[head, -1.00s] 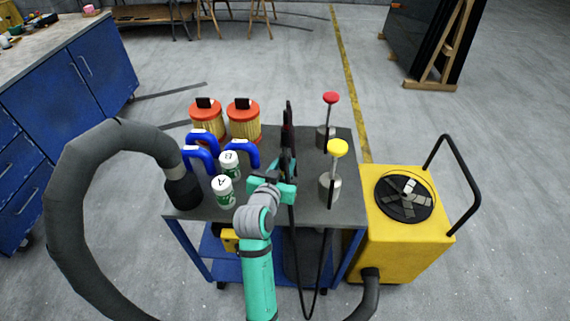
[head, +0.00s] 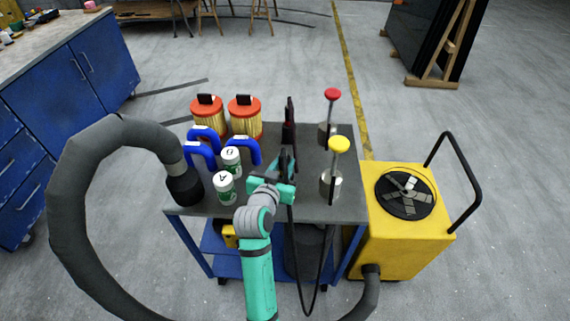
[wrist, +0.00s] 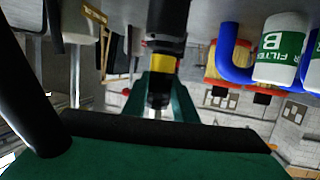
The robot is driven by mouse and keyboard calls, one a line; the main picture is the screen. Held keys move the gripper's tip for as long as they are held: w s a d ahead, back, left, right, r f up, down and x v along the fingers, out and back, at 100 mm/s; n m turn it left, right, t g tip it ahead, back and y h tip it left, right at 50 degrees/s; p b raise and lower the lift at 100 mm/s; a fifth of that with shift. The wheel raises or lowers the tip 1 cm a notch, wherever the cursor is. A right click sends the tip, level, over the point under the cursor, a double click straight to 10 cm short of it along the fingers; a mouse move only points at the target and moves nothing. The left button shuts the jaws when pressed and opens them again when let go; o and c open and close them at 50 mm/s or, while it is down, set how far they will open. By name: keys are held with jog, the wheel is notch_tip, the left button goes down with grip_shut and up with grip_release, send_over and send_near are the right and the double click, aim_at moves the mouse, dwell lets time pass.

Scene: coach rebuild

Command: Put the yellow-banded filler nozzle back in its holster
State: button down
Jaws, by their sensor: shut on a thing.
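My gripper (head: 284,170) is over the middle of the cart top. In the wrist view its green fingers (wrist: 160,90) are shut on the filler nozzle (wrist: 163,67), a black body with a yellow band. In the head view my gripper and arm largely hide the nozzle. A dark upright piece (head: 289,122) stands just behind my gripper; I cannot tell whether it is the holster or another nozzle. A black hose (head: 299,262) hangs from near my gripper past the cart's front edge. It also seems to show in the wrist view (wrist: 27,105).
On the grey cart top (head: 305,205), white filter cans (head: 225,188), blue handles (head: 243,150) and orange-capped filters (head: 245,118) stand left. A yellow-knobbed plunger (head: 339,145) and a red-knobbed one (head: 332,95) stand right. A thick grey hose (head: 70,190) arches left; a yellow machine (head: 405,240) stands right.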

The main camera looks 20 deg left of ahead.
aim_at(283, 169)
jog(key=shift+w+d+f, duration=0.15)
jog(key=shift+f, duration=0.45)
dwell(0.3)
jog(key=c, duration=0.9)
grip_release()
jog(key=shift+c, duration=0.2)
jog(key=shift+s+r, duration=0.2)
jog(key=shift+s, duration=0.45)
jog(key=shift+v, duration=1.9)
jog(key=v, duration=0.2)
jog(key=shift+s, duration=0.4)
